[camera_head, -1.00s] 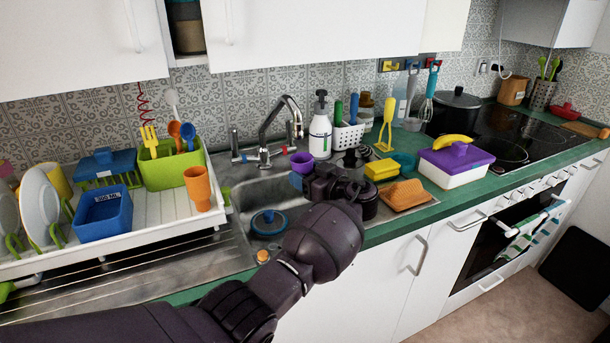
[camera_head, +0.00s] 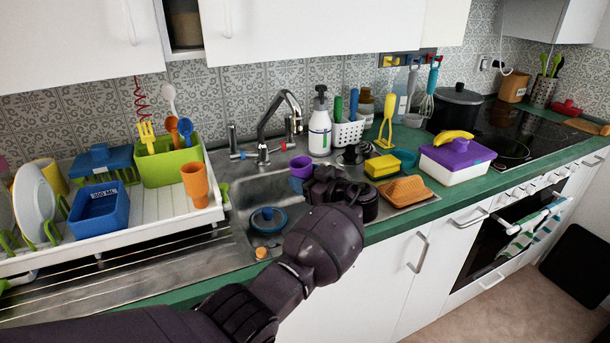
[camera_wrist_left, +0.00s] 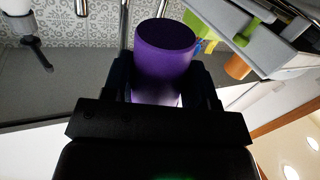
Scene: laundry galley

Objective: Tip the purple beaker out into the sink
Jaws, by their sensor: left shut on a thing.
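The purple beaker (camera_head: 300,168) is above the back right part of the sink (camera_head: 240,238), in front of the tap (camera_head: 270,125). My left gripper (camera_head: 312,182) is shut on it, with the forearm reaching over the sink from the front. In the left wrist view the purple beaker (camera_wrist_left: 165,55) sits between the two dark fingers of my left gripper (camera_wrist_left: 165,85). The beaker looks near upright in the head view. Its contents cannot be seen. My gripper hides its lower part and part of the basin. My right gripper is not in view.
A blue round object (camera_head: 267,218) lies in the basin. A white drying rack (camera_head: 150,222) with an orange cup (camera_head: 195,184) stands left. A white soap bottle (camera_head: 320,130) stands behind, and a yellow sponge (camera_head: 381,166) and orange item (camera_head: 405,191) lie right.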

